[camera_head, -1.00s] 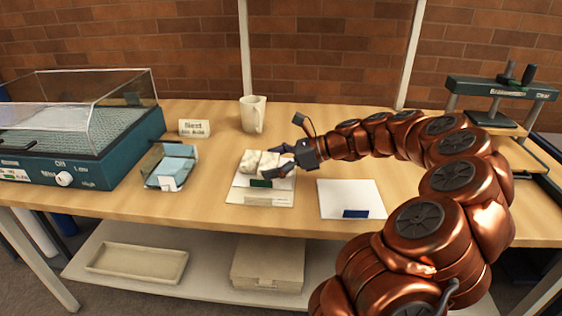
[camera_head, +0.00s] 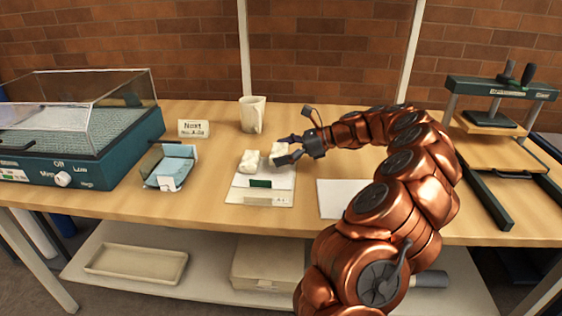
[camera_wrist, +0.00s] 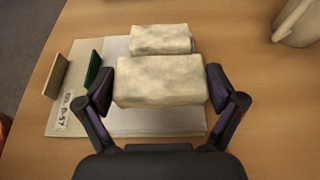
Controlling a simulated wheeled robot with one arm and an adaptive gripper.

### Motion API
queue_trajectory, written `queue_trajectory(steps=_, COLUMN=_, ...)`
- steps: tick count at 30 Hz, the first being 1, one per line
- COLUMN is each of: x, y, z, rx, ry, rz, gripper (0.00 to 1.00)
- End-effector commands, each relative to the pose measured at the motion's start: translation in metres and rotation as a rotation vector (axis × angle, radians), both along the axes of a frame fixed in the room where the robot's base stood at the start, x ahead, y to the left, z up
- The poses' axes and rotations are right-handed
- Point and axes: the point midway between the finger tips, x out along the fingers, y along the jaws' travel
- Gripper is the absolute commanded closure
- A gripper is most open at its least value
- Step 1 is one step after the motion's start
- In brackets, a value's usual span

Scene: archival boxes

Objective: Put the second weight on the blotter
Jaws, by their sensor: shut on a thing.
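My gripper (camera_head: 286,149) is shut on a cream, mottled, block-shaped weight (camera_head: 278,150). In the wrist view the fingers (camera_wrist: 160,80) clasp this weight (camera_wrist: 160,76) at its two ends, and it looks slightly raised. A second, similar weight (camera_head: 250,160) rests on the left part of a pale flat stack (camera_head: 270,198); it also shows behind the held one in the wrist view (camera_wrist: 160,39). The stack has a green tab (camera_head: 260,183) and a label at its front edge. I cannot tell which layer is the blotter.
A white sheet (camera_head: 334,198) lies to the right, partly hidden by my arm. A mug (camera_head: 253,114) stands behind the stack, a blue-lined holder (camera_head: 171,168) and small sign (camera_head: 193,129) to the left. A clear-lidded machine (camera_head: 75,135) and a press (camera_head: 490,120) flank the table.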

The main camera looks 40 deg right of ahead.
Motion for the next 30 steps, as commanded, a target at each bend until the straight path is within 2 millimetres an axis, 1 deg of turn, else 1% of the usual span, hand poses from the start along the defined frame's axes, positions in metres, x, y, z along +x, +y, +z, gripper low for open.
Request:
queue_trajectory(steps=3, x=0.0, y=0.0, z=-0.015, rx=0.002, ry=0.0, rz=-0.002, gripper=0.61)
queue_trajectory(steps=7, x=0.0, y=0.0, z=-0.029, rx=0.0, ry=0.0, rz=-0.002, gripper=0.61)
queue_trajectory(steps=18, x=0.0, y=0.0, z=-0.031, rx=-0.001, ry=-0.001, rz=-0.002, gripper=0.61)
queue_trajectory(steps=19, x=0.0, y=0.0, z=-0.032, rx=-0.001, ry=0.0, rz=-0.001, gripper=0.05)
queue_trajectory(steps=21, x=0.0, y=0.0, z=-0.032, rx=-0.001, ry=0.0, rz=-0.002, gripper=0.0)
queue_trajectory(steps=30, x=0.0, y=0.0, z=-0.032, rx=-0.001, ry=0.0, rz=-0.001, gripper=0.0)
